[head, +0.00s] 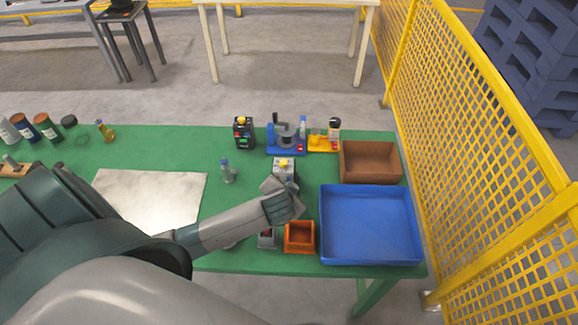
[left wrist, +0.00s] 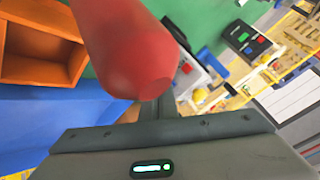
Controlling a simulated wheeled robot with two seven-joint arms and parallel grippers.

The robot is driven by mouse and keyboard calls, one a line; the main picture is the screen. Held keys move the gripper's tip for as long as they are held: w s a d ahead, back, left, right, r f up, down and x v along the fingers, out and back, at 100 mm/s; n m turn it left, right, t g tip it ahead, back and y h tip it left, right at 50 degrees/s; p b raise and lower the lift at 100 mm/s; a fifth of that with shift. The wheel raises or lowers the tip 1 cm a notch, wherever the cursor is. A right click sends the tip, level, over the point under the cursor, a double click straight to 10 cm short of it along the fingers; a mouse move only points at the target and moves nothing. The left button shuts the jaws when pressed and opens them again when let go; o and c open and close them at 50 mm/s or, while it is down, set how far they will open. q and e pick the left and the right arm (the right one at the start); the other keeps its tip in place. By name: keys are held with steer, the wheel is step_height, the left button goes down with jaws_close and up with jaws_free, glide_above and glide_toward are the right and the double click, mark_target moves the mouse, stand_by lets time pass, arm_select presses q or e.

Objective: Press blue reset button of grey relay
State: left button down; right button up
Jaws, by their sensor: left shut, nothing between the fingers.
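A light grey box (head: 283,165) with a yellow top, which looks like the grey relay, stands on the green table just behind my left gripper (head: 290,200). The gripper is shut and empty, and hides the lower front of the box. In the left wrist view a pale grey box with a dark face (left wrist: 190,72) and a red spot lies beyond the shut fingers (left wrist: 155,105). A large red rounded object (left wrist: 125,45) fills the near view and covers part of it. I cannot make out a blue button clearly. My right gripper is not in view.
An orange bin (head: 300,237) and a blue tray (head: 370,225) lie near the gripper. A brown box (head: 370,162) stands behind the tray. A dark box with coloured buttons (head: 243,133) and a blue fixture (head: 286,138) stand behind. A yellow fence (head: 470,120) borders the right.

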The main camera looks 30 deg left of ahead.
arm_select(q)
steer(key=shift+w+a, duration=0.1)
steer(key=shift+w, duration=0.05)
stand_by(0.5)
steer(key=shift+w+a, duration=0.1)
steer(key=shift+w, duration=0.15)
steer(key=shift+w+a, duration=0.1)
steer(key=shift+w, duration=0.05)
stand_by(0.6)
steer(key=shift+s+d, duration=0.3)
steer(key=shift+s, duration=0.25)
stand_by(0.4)
steer(key=s+d, duration=0.3)
steer(key=s, duration=0.2)
stand_by(0.5)
steer(key=shift+s+d, duration=0.1)
stand_by(0.6)
